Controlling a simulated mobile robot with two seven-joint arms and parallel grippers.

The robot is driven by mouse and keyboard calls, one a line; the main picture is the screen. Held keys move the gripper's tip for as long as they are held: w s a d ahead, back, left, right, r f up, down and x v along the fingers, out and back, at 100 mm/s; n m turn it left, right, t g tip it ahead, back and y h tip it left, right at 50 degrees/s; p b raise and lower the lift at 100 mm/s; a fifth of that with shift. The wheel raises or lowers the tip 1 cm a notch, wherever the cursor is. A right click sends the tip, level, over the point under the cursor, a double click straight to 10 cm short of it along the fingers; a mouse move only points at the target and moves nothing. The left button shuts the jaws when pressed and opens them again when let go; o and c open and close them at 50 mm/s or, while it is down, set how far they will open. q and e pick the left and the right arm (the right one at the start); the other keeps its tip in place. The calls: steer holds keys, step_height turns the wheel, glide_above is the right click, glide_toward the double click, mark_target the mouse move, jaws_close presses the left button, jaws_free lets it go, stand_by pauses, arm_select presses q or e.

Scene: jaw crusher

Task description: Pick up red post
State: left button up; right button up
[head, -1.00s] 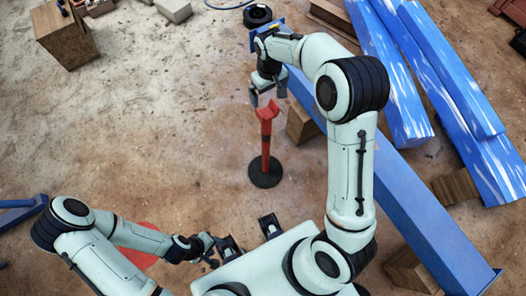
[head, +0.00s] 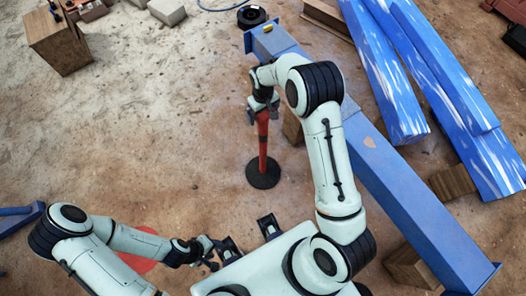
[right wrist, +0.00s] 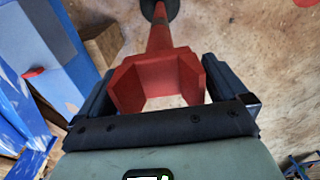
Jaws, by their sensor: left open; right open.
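The red post (head: 263,145) stands upright on its round black base (head: 263,174) on the dirt floor. My right gripper (head: 262,112) is at the top of the post in the head view and partly hides it. In the right wrist view the post's red angular head (right wrist: 155,80) lies between the two open fingers of my right gripper (right wrist: 160,88), with the shaft running away to the base. I cannot tell whether the fingers touch it. My left gripper (head: 213,252) is open and empty, low at the left near my body.
A long blue beam (head: 400,200) runs diagonally to the right of the post, resting on wooden blocks. More blue beams (head: 430,80) lie at the upper right. A wooden crate (head: 58,42) stands at the upper left. The floor left of the post is clear.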

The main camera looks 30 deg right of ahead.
jaws_close()
steer(key=shift+w+r, duration=0.15)
